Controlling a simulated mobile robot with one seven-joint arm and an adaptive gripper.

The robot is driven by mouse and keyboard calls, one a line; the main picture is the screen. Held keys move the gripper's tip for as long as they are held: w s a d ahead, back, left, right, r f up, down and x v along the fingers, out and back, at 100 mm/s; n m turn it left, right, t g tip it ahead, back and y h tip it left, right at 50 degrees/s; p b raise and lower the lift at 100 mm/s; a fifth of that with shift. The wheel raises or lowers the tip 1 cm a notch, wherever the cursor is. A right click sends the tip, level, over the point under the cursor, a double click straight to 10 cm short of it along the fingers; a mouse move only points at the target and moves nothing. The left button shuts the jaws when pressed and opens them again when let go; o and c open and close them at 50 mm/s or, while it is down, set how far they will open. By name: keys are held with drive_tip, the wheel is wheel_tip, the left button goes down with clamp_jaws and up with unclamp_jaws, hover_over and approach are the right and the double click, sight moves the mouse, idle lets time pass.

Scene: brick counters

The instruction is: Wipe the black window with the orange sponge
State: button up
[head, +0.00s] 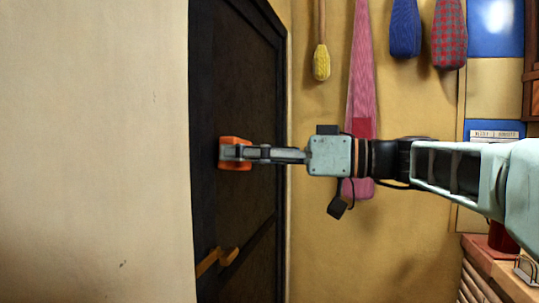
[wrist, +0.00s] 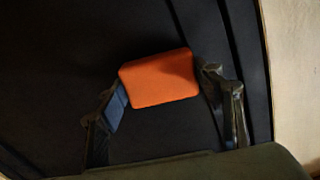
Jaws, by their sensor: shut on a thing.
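The orange sponge (head: 235,140) is at the dark panel in the head view. It also shows in the wrist view (wrist: 160,80), between my two fingers. My gripper (head: 238,153) is shut on the sponge, with one finger on each side of it. The black window (head: 245,90) is a tall dark panel in a black frame, and in the wrist view it fills most of the background (wrist: 60,60). The sponge is in front of its surface; I cannot tell whether it touches.
A wooden handle (head: 217,260) sticks out low on the dark panel. A cream wall (head: 95,150) is at the left. A pink striped cloth (head: 361,80), a yellow-ended hanging item (head: 321,62) and other cloths hang behind my arm. A counter (head: 505,270) stands at the lower right.

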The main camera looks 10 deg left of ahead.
drive_tip(key=shift+s+d, duration=0.15)
drive_tip(key=shift+d, duration=2.25)
drive_tip(key=shift+d, duration=0.15)
drive_tip(key=shift+s+d, duration=0.1)
drive_tip(key=shift+d, duration=1.25)
